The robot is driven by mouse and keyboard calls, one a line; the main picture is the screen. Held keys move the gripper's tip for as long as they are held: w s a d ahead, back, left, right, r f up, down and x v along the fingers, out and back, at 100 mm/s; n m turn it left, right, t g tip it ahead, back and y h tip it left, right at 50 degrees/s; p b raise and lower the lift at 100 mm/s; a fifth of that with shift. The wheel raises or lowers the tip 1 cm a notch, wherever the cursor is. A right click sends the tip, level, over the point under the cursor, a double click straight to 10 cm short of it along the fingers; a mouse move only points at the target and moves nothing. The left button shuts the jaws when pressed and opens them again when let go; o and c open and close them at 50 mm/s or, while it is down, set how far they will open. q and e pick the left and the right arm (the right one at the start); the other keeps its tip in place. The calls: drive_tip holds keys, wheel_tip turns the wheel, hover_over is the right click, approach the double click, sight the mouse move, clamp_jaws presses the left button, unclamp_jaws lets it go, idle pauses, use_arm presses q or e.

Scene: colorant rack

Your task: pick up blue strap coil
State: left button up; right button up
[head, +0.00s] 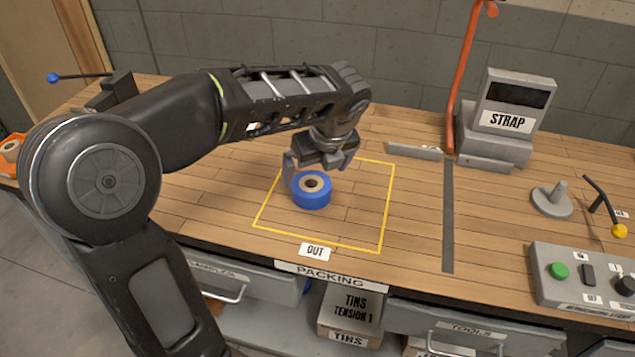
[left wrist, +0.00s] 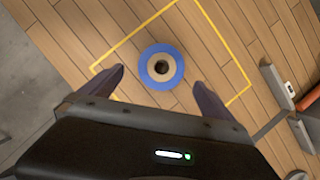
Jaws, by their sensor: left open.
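The blue strap coil (head: 311,194), a blue ring with a tan core and a dark hole, lies flat on the wooden bench inside the yellow outlined square. My left gripper (head: 319,170) is above and just behind the coil, pointing down. In the left wrist view the coil (left wrist: 161,67) lies beyond and between the two spread fingertips of my left gripper (left wrist: 160,80), with nothing between them. Whether a finger touches the coil cannot be told. My right gripper does not show.
A grey STRAP machine (head: 497,135) and an orange post (head: 463,75) stand at the back right. A control box (head: 585,275) with buttons sits at the front right. Bench between square and dark strip is clear.

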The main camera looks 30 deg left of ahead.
sight(312, 185)
use_arm(q)
drive_tip(key=shift+x, duration=1.3)
drive_tip(key=shift+f, duration=0.1)
drive_tip(key=x, duration=0.5)
drive_tip(key=shift+w+d, duration=0.1)
drive_tip(key=shift+w, duration=0.05)
drive_tip(key=shift+c, duration=0.3)
drive_tip(key=c, duration=1.4)
